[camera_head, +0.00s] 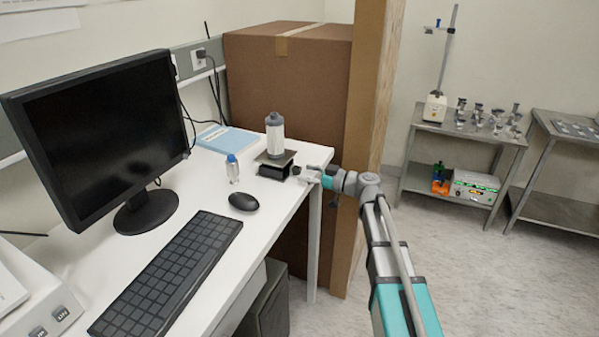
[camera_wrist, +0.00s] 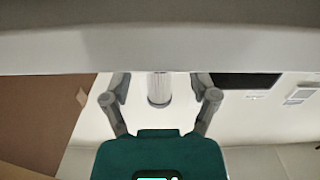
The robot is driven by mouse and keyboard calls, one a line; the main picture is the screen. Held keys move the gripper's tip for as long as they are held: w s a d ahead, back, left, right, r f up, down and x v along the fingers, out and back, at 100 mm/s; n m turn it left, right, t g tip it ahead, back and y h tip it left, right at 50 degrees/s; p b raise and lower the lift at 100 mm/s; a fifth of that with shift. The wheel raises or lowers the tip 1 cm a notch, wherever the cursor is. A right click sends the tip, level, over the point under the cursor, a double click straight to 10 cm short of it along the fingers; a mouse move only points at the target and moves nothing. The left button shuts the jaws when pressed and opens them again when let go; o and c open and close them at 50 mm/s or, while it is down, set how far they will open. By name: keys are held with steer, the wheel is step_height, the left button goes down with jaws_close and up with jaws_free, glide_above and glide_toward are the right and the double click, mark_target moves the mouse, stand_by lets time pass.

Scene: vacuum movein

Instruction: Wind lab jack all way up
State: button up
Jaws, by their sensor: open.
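The lab jack (camera_head: 273,170) stands low on the white desk near its right corner, with a flat top plate. A white bottle with a grey cap (camera_head: 275,135) stands upright on the plate. The jack's dark knob (camera_head: 296,170) is on its right side. My gripper (camera_head: 304,174) is open at the knob; whether it touches cannot be told. In the wrist view, which looks upside down, my open fingers (camera_wrist: 160,88) stand apart with the pale bottle (camera_wrist: 159,88) showing between them, farther off. A wide grey edge close to the camera crosses the top. The knob cannot be made out there.
On the desk (camera_head: 170,225) are a small blue-capped bottle (camera_head: 232,168), a mouse (camera_head: 243,201), a keyboard (camera_head: 172,270), a monitor (camera_head: 98,135) and a blue book (camera_head: 228,140). A large cardboard box (camera_head: 285,85) stands behind. Free floor lies to the right.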

steer(key=shift+x, duration=1.15)
jaws_close()
steer(key=shift+m, duration=0.3)
steer(key=shift+m, duration=2)
